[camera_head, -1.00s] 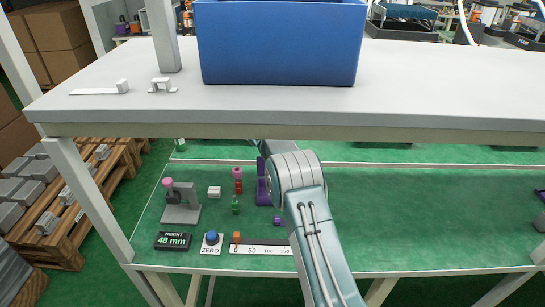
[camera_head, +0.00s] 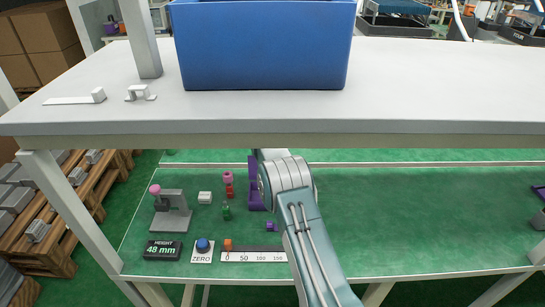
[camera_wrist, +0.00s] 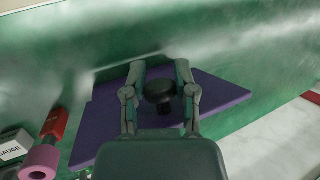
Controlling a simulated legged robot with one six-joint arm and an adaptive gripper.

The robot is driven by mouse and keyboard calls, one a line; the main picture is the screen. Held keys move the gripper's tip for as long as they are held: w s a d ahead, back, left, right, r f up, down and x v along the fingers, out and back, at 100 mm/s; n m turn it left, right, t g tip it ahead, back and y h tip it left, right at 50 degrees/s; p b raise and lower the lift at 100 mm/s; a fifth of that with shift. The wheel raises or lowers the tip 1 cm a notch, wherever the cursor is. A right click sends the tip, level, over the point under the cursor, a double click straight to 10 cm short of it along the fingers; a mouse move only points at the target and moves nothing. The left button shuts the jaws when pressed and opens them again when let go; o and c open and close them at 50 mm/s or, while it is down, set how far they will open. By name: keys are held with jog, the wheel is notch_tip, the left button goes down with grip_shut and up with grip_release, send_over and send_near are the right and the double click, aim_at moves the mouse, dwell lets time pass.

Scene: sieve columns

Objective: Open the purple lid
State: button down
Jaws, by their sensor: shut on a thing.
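The purple lid (camera_wrist: 215,97) is a flat plate with a dark round knob (camera_wrist: 160,92) in the wrist view. My gripper (camera_wrist: 160,80) has its two fingers on either side of the knob and is shut on it. In the head view the purple lid (camera_head: 256,184) shows as a narrow, upright-looking strip left of my arm, which hides part of it. My gripper is hidden behind the arm in that view.
Left of the lid stand red-and-pink (camera_head: 229,185) and green (camera_head: 227,212) pieces, a white block (camera_head: 204,197) and a grey gauge stand (camera_head: 172,212). A small purple block (camera_head: 271,226) lies by the ruler (camera_head: 250,257).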

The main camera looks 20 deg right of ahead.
jog(key=shift+a+r, duration=0.1)
jog(key=shift+a, duration=0.25)
jog(key=c, duration=0.6)
grip_release()
jog(key=shift+o, duration=1)
jog(key=shift+a, duration=0.15)
jog(key=shift+d+r, duration=0.25)
jog(key=shift+r, duration=0.1)
jog(key=r, duration=0.9)
jog(key=shift+a, duration=0.35)
jog(key=shift+d, duration=0.1)
